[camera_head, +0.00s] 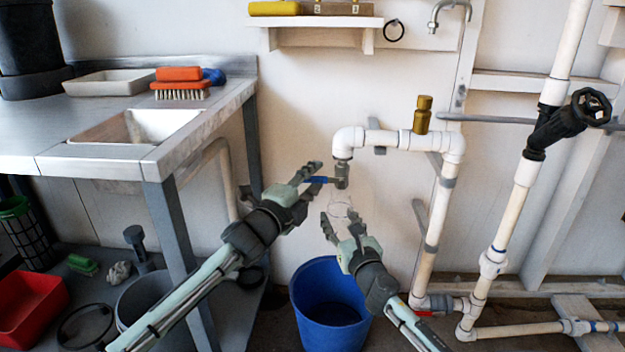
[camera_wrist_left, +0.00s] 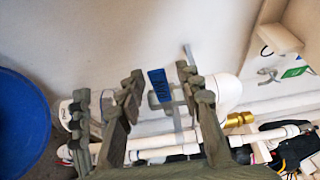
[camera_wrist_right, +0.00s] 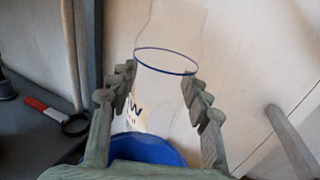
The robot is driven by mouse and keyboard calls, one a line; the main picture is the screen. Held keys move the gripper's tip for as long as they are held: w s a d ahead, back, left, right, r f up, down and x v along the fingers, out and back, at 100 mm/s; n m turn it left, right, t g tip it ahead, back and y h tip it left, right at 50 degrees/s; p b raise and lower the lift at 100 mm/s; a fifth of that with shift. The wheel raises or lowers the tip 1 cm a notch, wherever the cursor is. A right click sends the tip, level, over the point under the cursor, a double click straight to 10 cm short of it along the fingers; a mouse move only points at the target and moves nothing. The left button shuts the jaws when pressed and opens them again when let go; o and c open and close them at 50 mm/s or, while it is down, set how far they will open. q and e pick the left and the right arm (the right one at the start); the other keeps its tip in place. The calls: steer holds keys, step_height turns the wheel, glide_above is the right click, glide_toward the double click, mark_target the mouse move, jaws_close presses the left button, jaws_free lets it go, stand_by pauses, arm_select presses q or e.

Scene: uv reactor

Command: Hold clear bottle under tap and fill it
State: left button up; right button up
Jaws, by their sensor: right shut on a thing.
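The clear bottle (camera_head: 341,208) is below the tap outlet (camera_head: 342,178), its outline faint against the wall. In the right wrist view the bottle (camera_wrist_right: 165,90) shows a blue ring and part of a printed label. My right gripper (camera_head: 341,228) is shut on the bottle, one finger on each side; it also shows in the right wrist view (camera_wrist_right: 158,88). The tap's blue lever (camera_head: 318,180) also shows in the left wrist view (camera_wrist_left: 159,86). My left gripper (camera_wrist_left: 160,88) is open, with the lever between its fingers; contact is unclear. In the head view, it (camera_head: 315,174) is beside the tap.
A blue bucket (camera_head: 325,280) stands on the floor below the bottle. White pipes (camera_head: 400,139) run right from the tap, with a brass fitting (camera_head: 423,115) on top. The workbench with a sink (camera_head: 140,122) is at left. A shelf (camera_head: 325,22) is above.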

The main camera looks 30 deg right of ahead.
arm_select(q)
steer(key=shift+c, duration=0.4)
jaws_close()
steer(key=shift+f, duration=0.1)
steer(key=n, duration=0.1)
steer(key=f+n, duration=0.1)
steer(key=shift+s+d+f+n+t+h, duration=0.1)
steer(key=shift+d+f+n+t+h, duration=0.1)
steer(key=shift+n+t+h, duration=0.15)
steer(key=shift+s+d+f+n+t+h, duration=0.15)
steer(key=shift+f+n+t, duration=0.25)
steer(key=shift+n, duration=0.6)
steer(key=shift+d+f+n+t+h, duration=0.1)
steer(key=shift+f+n+t, duration=0.3)
steer(key=shift+n, duration=0.55)
